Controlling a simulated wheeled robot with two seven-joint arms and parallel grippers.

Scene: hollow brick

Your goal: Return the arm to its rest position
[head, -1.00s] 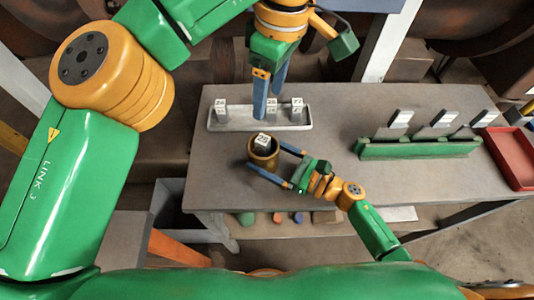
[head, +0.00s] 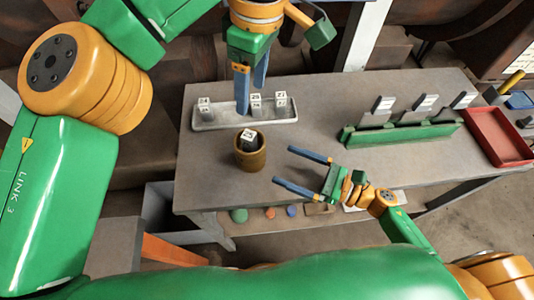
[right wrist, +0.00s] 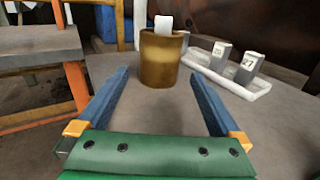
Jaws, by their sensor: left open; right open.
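A brown hollow cup (head: 250,158) stands upright on the grey table, with a white-topped numbered block (head: 249,136) in it. The cup (right wrist: 160,62) also shows ahead of my right gripper in the right wrist view. My right gripper (head: 283,166) is open and empty, to the right of the cup and apart from it; its spread fingers (right wrist: 162,95) have bare table between them. My left gripper (head: 252,95) is open, pointing down over the white tray (head: 215,123) behind the cup. Its fingers partly cover the tray; I cannot tell whether they touch it.
The white tray holds several small numbered blocks (head: 281,100). A green rack (head: 400,133) with upright grey plates stands at right, beside a red tray (head: 500,137). A lower shelf holds small coloured objects (head: 270,212). Table around the cup is clear.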

